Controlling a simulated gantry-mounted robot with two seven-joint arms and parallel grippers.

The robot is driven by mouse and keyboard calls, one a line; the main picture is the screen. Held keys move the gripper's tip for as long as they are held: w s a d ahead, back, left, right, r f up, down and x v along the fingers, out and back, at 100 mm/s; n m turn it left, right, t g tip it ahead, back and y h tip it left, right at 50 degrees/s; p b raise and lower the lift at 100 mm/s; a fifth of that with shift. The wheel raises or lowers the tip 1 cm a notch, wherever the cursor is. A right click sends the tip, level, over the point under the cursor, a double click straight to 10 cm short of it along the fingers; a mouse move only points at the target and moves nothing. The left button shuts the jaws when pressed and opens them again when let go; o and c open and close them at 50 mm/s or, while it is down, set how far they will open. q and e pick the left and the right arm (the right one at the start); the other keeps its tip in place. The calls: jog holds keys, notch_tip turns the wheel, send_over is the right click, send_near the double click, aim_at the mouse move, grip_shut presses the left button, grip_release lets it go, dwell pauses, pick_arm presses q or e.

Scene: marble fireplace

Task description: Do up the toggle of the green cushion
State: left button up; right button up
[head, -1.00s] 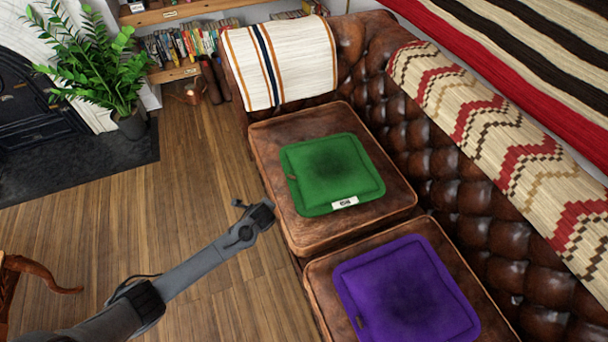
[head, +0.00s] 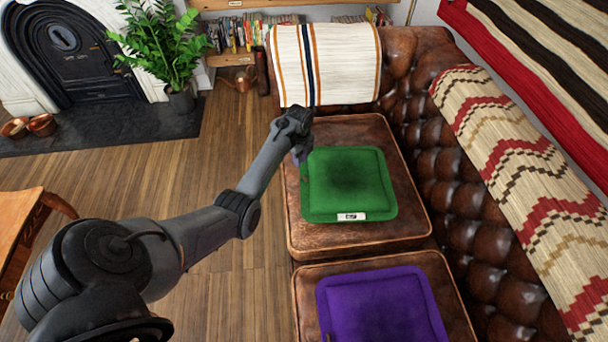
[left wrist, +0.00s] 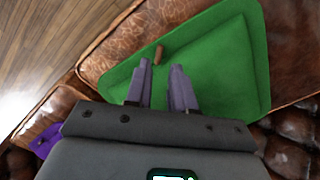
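The green cushion (head: 348,184) lies flat on the far brown leather seat, with a white label on its near edge. Its small brown toggle (left wrist: 158,54) shows near the cushion's edge in the left wrist view. My left gripper (head: 300,158) is at the cushion's left edge in the head view. In the left wrist view, my left gripper (left wrist: 162,70) has its two fingers apart, with green cloth visible between them. The toggle is just beyond the fingertips, and I see nothing held. I cannot tell whether the toggle is through a loop. My right gripper is not in view.
A purple cushion (head: 380,306) lies on the near leather seat. The tufted sofa back (head: 465,220) borders the seats on the right. A striped throw (head: 328,65) covers the far sofa arm. A wooden table (head: 22,225) stands at left. Floor left of the seats is clear.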

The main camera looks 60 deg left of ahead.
aim_at(301, 176)
pick_arm(q)
notch_tip(301, 176, down, 8)
jog(key=b, duration=0.4)
jog(key=shift+d, duration=0.1)
jog(key=shift+f, duration=0.45)
jog(key=shift+w, duration=0.1)
grip_shut()
